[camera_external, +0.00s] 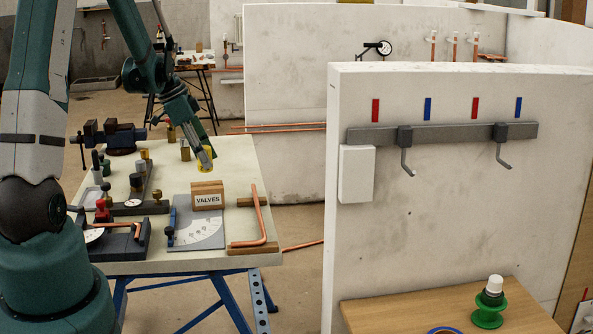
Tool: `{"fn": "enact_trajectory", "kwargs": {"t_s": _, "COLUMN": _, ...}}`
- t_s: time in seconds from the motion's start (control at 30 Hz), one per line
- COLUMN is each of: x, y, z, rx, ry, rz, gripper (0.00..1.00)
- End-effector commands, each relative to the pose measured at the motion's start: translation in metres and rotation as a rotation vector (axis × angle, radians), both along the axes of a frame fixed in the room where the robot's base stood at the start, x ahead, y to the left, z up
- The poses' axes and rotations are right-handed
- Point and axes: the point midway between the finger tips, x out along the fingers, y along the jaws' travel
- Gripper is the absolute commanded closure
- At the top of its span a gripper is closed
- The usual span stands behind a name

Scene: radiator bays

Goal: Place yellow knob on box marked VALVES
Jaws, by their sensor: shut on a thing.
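The yellow knob (209,165) is at the tip of my gripper (203,153), over the back right of the white work table. My gripper comes down at a slant from the upper left and is shut on the knob, partly covering it. I cannot tell whether the knob touches the table top. The wooden box marked VALVES (208,201) stands a little nearer the camera, just below the knob in the picture, and its label faces the camera. No knob shows on the box.
A grey protractor plate (198,231) lies in front of the box. A bent copper pipe (264,218) on wooden blocks is to its right. Several small knobs and fittings (140,172) crowd the left. A blue vise (120,137) stands at the back left. A white partition (450,200) rises at right.

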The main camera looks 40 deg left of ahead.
Motion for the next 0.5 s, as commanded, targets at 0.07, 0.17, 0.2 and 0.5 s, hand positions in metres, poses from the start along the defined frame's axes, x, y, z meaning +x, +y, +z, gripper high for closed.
{"fn": "enact_trajectory", "kwargs": {"t_s": 0.07, "x": 0.0004, "y": 0.0001, "z": -0.0034, "rx": 0.0, "ry": 0.0, "rz": 0.0, "gripper": 0.85}}
{"fn": "enact_trajectory", "kwargs": {"t_s": 0.17, "x": 0.0002, "y": 0.0001, "z": -0.0046, "rx": 0.0, "ry": 0.0, "rz": 0.0, "gripper": 0.85}}
{"fn": "enact_trajectory", "kwargs": {"t_s": 0.2, "x": 0.0001, "y": 0.0, "z": -0.0046, "rx": 0.0, "ry": 0.0, "rz": 0.0, "gripper": 0.85}}
{"fn": "enact_trajectory", "kwargs": {"t_s": 0.5, "x": 0.0001, "y": 0.0001, "z": -0.0068, "rx": 0.0, "ry": 0.0, "rz": 0.0, "gripper": 0.85}}
